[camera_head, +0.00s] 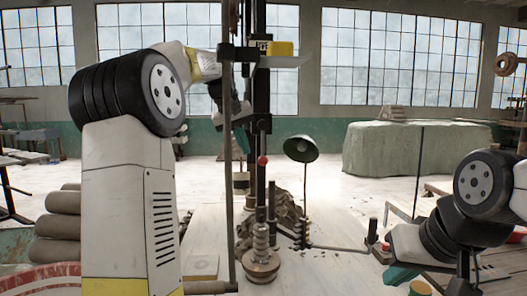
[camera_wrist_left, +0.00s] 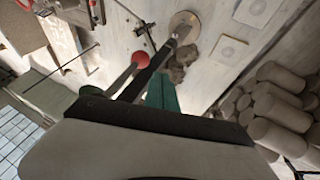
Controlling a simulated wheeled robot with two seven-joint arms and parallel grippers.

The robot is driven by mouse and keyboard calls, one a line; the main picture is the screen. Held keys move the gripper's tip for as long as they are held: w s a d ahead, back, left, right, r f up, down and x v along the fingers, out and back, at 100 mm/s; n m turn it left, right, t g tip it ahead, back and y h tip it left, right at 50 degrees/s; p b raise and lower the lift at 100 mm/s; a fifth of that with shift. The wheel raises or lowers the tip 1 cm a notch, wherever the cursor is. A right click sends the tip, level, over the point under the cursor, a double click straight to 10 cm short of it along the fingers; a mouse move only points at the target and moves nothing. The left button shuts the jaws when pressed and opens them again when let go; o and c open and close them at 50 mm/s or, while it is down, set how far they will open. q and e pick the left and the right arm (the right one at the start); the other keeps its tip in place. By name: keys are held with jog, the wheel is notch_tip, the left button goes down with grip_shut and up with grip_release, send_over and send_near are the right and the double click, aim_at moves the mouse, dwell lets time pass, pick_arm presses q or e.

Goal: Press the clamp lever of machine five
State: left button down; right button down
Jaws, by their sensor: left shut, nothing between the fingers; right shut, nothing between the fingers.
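The machine is a tall dark column (camera_head: 262,100) with a yellow plate (camera_head: 278,48) whose lettering seems to read FIVE. A red ball knob (camera_head: 262,161) sits on the column's front and shows in the left wrist view too (camera_wrist_left: 140,57). A rod with an upright black handle (camera_head: 372,231) reaches out low on the right. I cannot tell which of these is the clamp lever. My left gripper (camera_head: 243,140) is shut, behind a thin post and left of the red knob; its teal fingers (camera_wrist_left: 162,92) appear near the knob. My right gripper (camera_head: 400,275) is shut at the lower right.
A green lamp shade (camera_head: 301,149) stands behind the bench, with brown clay trimmings (camera_head: 285,212) near the column. A round, stepped base piece (camera_head: 261,268) sits in front. Clay rolls (camera_head: 60,225) are stacked at the left. The bench (camera_head: 330,272) is clear at the front right.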

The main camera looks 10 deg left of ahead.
aim_at(262, 159)
pick_arm(q)
jog(key=shift+w+d+f, duration=0.25)
jog(key=shift+d+f, duration=0.15)
jog(key=shift+d, duration=0.25)
jog(key=shift+w+d+f, duration=0.2)
jog(key=shift+d+f, duration=0.15)
jog(key=shift+d, duration=0.3)
jog(key=shift+d+f+h, duration=0.1)
jog(key=shift+h, duration=0.2)
jog(key=h, duration=0.1)
jog(key=d+t+h, duration=0.1)
jog(key=d+h, duration=0.1)
jog(key=shift+w+d+f+n, duration=0.15)
jog(key=shift+w+f+n, duration=0.15)
jog(key=shift+w+n, duration=0.1)
jog(key=w+d+r+n+t+h, duration=0.2)
jog(key=d+r+n+t+h, duration=0.1)
jog(key=d+r+t+h, duration=0.2)
jog(key=d+h, duration=0.2)
jog(key=h, duration=0.2)
jog(key=shift+d+r+h, duration=0.15)
jog(key=shift+d+h, duration=0.15)
jog(key=shift+d, duration=0.1)
jog(key=shift+d+r, duration=0.1)
jog(key=shift+d, duration=0.05)
